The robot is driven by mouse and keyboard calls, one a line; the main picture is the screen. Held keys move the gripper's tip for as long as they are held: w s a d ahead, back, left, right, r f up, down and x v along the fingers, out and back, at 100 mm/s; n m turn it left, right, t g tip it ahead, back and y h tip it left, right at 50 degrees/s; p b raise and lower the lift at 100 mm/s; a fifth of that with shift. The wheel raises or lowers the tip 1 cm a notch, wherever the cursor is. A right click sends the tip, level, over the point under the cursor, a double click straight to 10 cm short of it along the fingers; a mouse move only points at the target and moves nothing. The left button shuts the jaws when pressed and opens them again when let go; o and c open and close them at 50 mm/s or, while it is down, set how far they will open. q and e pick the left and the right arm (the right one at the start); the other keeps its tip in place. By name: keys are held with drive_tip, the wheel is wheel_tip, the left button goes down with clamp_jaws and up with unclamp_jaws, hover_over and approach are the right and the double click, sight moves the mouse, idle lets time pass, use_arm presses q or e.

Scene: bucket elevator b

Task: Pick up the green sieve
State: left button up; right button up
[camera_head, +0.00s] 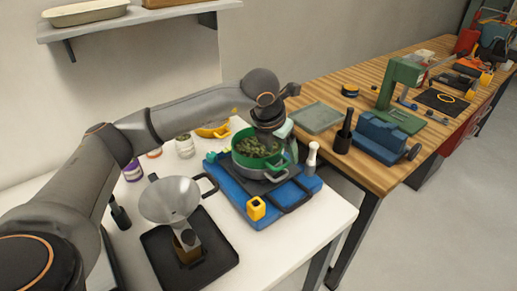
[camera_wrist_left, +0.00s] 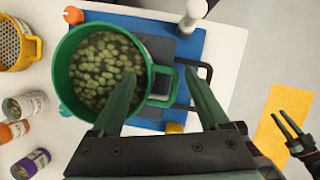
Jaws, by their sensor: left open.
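The green sieve (camera_head: 241,161), a round pot-like vessel full of green pieces, sits on a blue and dark grey device on the white table. In the left wrist view the sieve (camera_wrist_left: 65,82) fills the left part, and its loop handle (camera_wrist_left: 174,84) points right. My left gripper (camera_wrist_left: 160,78) is open, with one finger over the sieve's rim side and the other beyond the handle, so the handle shows between them. In the head view my left gripper (camera_head: 284,150) is over the sieve's right side. My right gripper (camera_wrist_left: 279,114) shows off the table, its fingers apart and empty.
A metal funnel (camera_head: 170,199) stands over a black tray (camera_head: 217,257) at the front. A white pestle-like piece (camera_head: 311,158) and a yellow block (camera_head: 256,208) are close to the sieve. Jars (camera_head: 185,146) and a yellow strainer (camera_head: 213,131) are behind left. A wooden bench (camera_head: 350,172) stands right.

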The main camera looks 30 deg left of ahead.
use_arm(q)
drive_tip(key=shift+x, duration=1.2)
drive_tip(key=shift+r, duration=0.1)
clamp_jaws()
